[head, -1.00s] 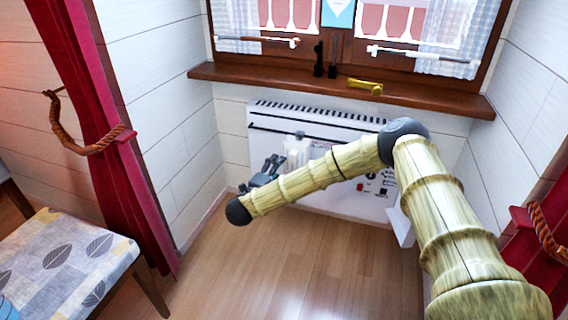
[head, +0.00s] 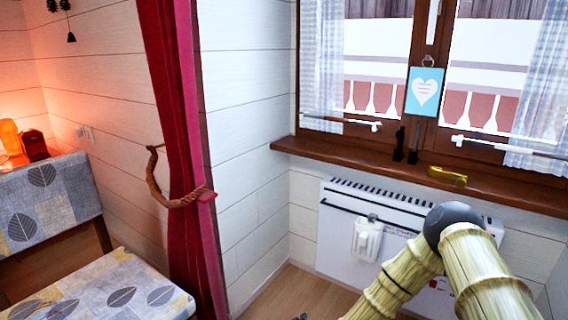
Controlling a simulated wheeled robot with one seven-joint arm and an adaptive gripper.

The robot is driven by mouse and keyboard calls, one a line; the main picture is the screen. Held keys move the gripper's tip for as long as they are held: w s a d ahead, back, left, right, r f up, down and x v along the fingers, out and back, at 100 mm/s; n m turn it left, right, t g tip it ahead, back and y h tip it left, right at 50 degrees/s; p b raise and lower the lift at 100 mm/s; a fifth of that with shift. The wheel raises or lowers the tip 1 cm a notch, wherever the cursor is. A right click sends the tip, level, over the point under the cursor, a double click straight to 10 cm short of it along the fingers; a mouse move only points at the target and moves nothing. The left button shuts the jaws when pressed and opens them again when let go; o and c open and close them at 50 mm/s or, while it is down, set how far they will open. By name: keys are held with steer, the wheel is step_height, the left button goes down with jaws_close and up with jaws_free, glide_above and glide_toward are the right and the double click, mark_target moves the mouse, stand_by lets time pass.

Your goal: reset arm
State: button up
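My arm, with pale wood-like bamboo links and a dark round elbow joint, rises at the bottom right in the head view. It bends at the elbow in front of the wall heater, and its forearm runs down and left out of the picture. A small dark tip at the bottom edge may be part of my gripper (head: 301,316). The rest of the gripper is cut off by the frame, so whether it is open or holds anything does not show.
A white heater (head: 338,225) with a white box (head: 367,241) on its front stands under the wooden windowsill (head: 330,153). A gold object (head: 447,176) lies on the sill. A red curtain (head: 180,110) and patterned chair (head: 125,290) are left. Little bare floor (head: 285,293) shows.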

steer(key=s+d+f+n+g+y, duration=0.15)
steer(key=s+f+n+g, duration=0.3)
steer(key=s, duration=0.65)
steer(key=s+d+f+n+g+y, duration=0.1)
steer(key=s+d+f+n+g, duration=0.2)
steer(key=s+f, duration=0.55)
steer(key=s+d+r+n+g+h, duration=0.1)
steer(key=s+d+r+n+g, duration=0.1)
steer(key=s+d, duration=0.35)
steer(key=s+d+r+n+g+p, duration=0.1)
steer(key=s+d+r+g, duration=0.1)
steer(key=s, duration=0.7)
steer(key=s+d+r+n+g+h, duration=0.1)
steer(key=s+d+n+g, duration=0.1)
steer(key=s+d, duration=0.35)
step_height(320, 180, up, 32)
steer(key=a+p, duration=0.2)
steer(key=p, duration=2.9)
steer(key=shift+s+p, duration=0.35)
steer(key=shift+s, duration=0.05)
steer(key=shift+m+t+y, duration=0.25)
